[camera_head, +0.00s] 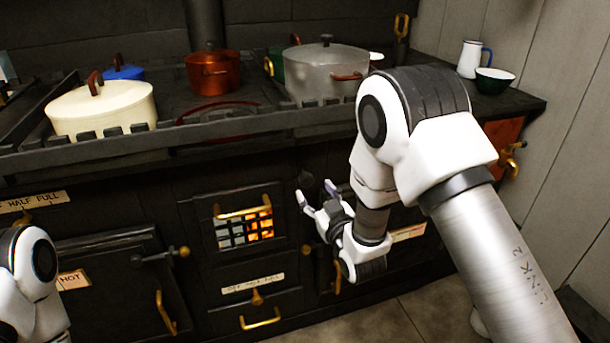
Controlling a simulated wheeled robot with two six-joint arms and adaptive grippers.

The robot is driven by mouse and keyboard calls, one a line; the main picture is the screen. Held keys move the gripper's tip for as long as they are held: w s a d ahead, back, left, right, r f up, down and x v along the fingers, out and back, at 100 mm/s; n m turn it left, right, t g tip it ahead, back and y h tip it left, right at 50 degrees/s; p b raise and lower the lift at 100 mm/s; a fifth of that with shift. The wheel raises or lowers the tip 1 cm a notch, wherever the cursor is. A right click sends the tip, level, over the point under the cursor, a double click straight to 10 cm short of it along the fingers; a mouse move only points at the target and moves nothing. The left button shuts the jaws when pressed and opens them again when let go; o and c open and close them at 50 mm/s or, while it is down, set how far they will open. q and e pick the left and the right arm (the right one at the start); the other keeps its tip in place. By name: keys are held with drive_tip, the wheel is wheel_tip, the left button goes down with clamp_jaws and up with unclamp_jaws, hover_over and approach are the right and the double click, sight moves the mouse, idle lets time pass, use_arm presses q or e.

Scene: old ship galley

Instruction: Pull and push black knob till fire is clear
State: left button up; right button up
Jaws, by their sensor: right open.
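The fire glows orange and yellow behind a barred window (224,235) in the middle of the dark stove front. Its right side is bright, its left side greyish. A small dark round shape, which looks like the black knob (305,179), sticks out right of the window's top. My right gripper (315,192) is open and empty just below and right of that knob, its fingers pointing up and left. I cannot tell if a finger touches the knob. Part of my left arm shows at the lower left, but its gripper is out of view.
A cream pot (102,112), a copper pot (213,72) and a grey pot (322,75) stand on the stovetop behind a rail. Brass handles (260,321) stick out of the stove front. A white jug (470,60) stands at the right.

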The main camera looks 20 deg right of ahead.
sight(308, 182)
drive_tip(key=w, duration=0.5)
drive_tip(key=shift+w+a+f+b, duration=0.2)
drive_tip(key=shift+f+b, duration=0.05)
drive_tip(key=shift+b, duration=0.05)
drive_tip(key=shift+w+r, duration=0.15)
drive_tip(key=shift+w, duration=0.35)
